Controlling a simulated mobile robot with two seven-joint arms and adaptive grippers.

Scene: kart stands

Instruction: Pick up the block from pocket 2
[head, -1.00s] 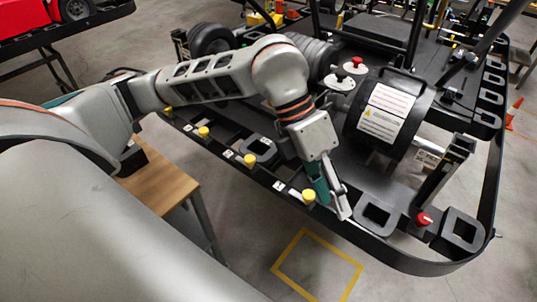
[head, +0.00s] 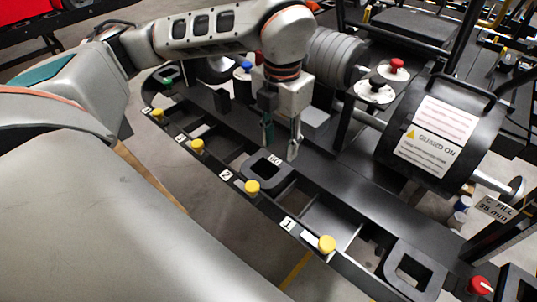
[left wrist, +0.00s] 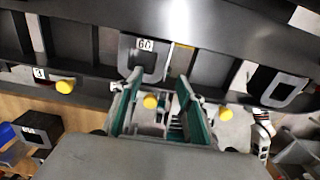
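The block (head: 253,166) is a dark square ring with a hole and a "60" tag. It sits in the black rail beside the plate marked 2 (head: 226,175) and a yellow knob (head: 252,187). My left gripper (head: 281,148) points down just above and behind the block, with its two fingers apart and nothing between them. In the left wrist view the open gripper (left wrist: 158,78) has green-lined fingers, and the block (left wrist: 130,62) lies just past their tips, a little left of centre. Whether a finger touches the block I cannot tell. My right gripper is in neither view.
Yellow knobs line the rail, one at plate 1 (head: 327,243). Another dark ring block (head: 400,285) sits at the lower right by a red knob (head: 480,286). A black drum (head: 445,125) with a guard label stands right of the gripper. A post (head: 500,240) rises at the right.

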